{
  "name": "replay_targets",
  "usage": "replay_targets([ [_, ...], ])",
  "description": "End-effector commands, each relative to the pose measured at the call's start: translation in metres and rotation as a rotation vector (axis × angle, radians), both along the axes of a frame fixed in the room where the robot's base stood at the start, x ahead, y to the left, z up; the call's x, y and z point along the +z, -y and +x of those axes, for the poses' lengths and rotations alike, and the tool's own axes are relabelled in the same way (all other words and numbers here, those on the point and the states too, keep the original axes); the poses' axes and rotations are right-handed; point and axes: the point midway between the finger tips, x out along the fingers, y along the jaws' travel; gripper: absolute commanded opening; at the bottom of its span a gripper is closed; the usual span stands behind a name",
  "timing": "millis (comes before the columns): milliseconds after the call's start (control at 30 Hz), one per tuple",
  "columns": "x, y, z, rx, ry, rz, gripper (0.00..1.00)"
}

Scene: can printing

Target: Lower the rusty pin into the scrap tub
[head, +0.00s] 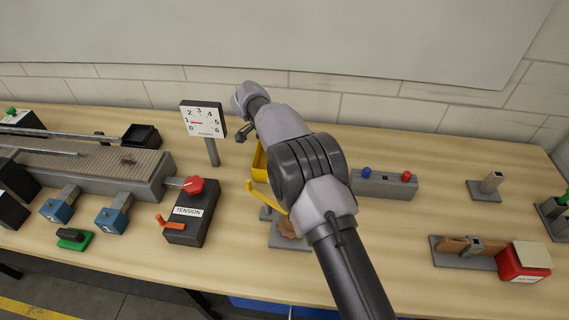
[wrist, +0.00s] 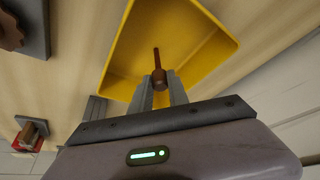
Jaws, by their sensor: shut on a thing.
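The rusty pin (wrist: 156,65) is a thin reddish-brown rod with a thicker end, seen in the wrist view. My gripper (wrist: 160,88) is shut on its thicker end, and the thin end points away from the jaws. The scrap tub (wrist: 118,58) is yellow with sloping walls. In the wrist view the pin and fingertips lie across the tub's inside; how deep the pin is cannot be told. In the head view the tub (head: 259,163) is mostly hidden behind my arm, and the pin does not show clearly.
A dial gauge (head: 203,121) on a post stands left of the tub. A black tension box (head: 190,218) with a red knob is nearer. A grey block (head: 384,185) with blue and red knobs is to the right. The bench between it and the right-hand fixtures is clear.

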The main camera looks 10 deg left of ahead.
Motion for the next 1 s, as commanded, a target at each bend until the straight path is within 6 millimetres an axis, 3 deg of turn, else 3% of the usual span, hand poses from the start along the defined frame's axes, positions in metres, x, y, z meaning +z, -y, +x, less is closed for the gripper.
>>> replay_targets([
  [67, 0.0, 0.0, 0.0, 0.0, 0.0, 0.0, 0.0],
  [100, 0.0, 0.0, 0.0, 0.0, 0.0, 0.0, 0.29],
  [200, 0.0, 0.0, 0.0, 0.0, 0.0, 0.0, 0.46],
  [467, 0.0, 0.0, 0.0, 0.0, 0.0, 0.0, 0.46],
  [567, 0.009, -0.002, -0.002, 0.001, 0.001, 0.001, 0.46],
  [1000, 0.132, -0.038, -0.043, 0.001, 0.002, 0.002, 0.46],
])
